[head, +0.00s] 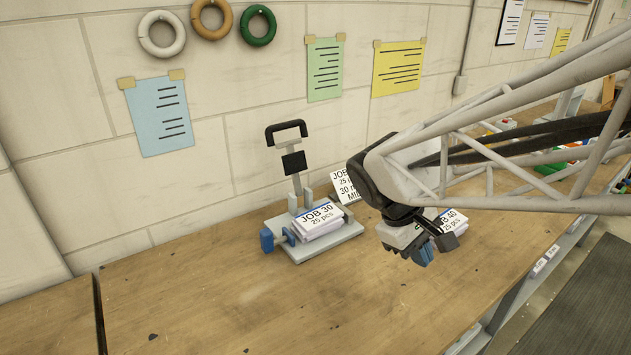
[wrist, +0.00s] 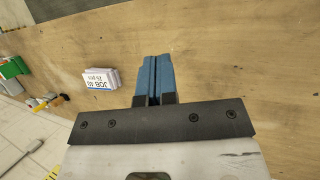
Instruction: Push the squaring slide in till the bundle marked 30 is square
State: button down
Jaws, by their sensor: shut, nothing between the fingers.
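The bundle marked JOB 30 (head: 318,220) lies on the pale base plate (head: 325,245) of a small stitching stand, left of centre in the head view. A blue squaring slide (head: 267,240) stands at the plate's left edge, with a small blue part between it and the bundle; whether it touches the stack is too small to tell. My gripper (head: 422,256) is shut and empty, above the table to the right of the stand. Its blue fingers also show closed together in the wrist view (wrist: 153,75). The stand and the JOB 30 bundle are out of the wrist view.
A bundle marked JOB 40 (head: 452,218) sits just behind my gripper; it also shows in the wrist view (wrist: 101,79). A job card (head: 345,186) stands behind the stand. The stand's black-handled lever (head: 286,130) rises upright. The table front (head: 220,310) is clear.

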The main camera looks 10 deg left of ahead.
jog(key=w+a+f+n+t+h, duration=0.1)
jog(key=w+a+f+n+h, duration=0.1)
jog(key=w+a+n, duration=0.3)
jog(key=w+a+f+n+h, duration=0.1)
jog(key=w+a+h, duration=0.1)
jog(key=a, duration=0.5)
jog(key=n+t+h, duration=0.3)
jog(key=n+t, duration=0.9)
send_near(262, 238)
jog(key=v, duration=0.6)
jog(key=shift+a+f, duration=0.15)
jog(key=shift+a, duration=0.2)
jog(key=shift+d, duration=0.1)
jog(key=x, duration=1.4)
jog(key=shift+s, duration=0.15)
jog(key=shift+d, duration=0.1)
jog(key=shift+x, duration=2.9)
